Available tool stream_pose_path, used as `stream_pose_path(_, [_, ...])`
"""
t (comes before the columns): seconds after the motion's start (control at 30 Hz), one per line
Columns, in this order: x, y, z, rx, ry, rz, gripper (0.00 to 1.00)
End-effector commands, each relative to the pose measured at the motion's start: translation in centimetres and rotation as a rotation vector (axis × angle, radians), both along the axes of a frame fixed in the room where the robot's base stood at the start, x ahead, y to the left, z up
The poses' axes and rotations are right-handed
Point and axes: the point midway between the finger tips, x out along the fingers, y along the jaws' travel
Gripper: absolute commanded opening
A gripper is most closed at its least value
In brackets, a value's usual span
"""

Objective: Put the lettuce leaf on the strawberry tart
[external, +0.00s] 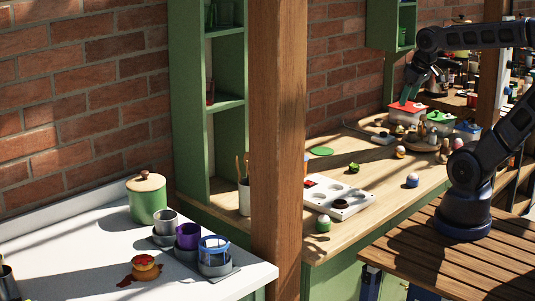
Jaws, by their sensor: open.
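My gripper (409,94) is at the back right of the wooden counter, pointing down just above a box with a red lid (408,107). It is small in the picture; I see nothing held in it. A small leafy green clump (353,168) on the wooden counter may be the lettuce leaf, to the left of and nearer than my gripper. A flat green disc (320,151) lies farther left. A round pastry with a red top (144,262) on the white counter at the lower left may be the strawberry tart. Nothing green shows on it.
A white tray with round wells (349,207) lies on the wooden counter. A wooden post (278,140) stands between the two counters. A green pot (147,201) and several cups stand on the white counter (75,245).

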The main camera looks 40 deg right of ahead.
Motion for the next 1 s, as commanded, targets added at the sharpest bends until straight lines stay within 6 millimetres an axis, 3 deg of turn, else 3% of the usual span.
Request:
stream_pose_path(0.2, [-1.3,0.3,0.3,0.065,-0.032,-0.046,0.59])
stream_pose_path(0.67, [-1.2,0.3,0.3,0.064,-0.031,-0.044,0.59])
stream_pose_path(0.83, [0.3,0.1,0.1,0.032,-0.007,0.019,0.59])
stream_pose_path(1.0, [3.6,-0.4,-0.8,-0.034,0.041,0.163,0.59])
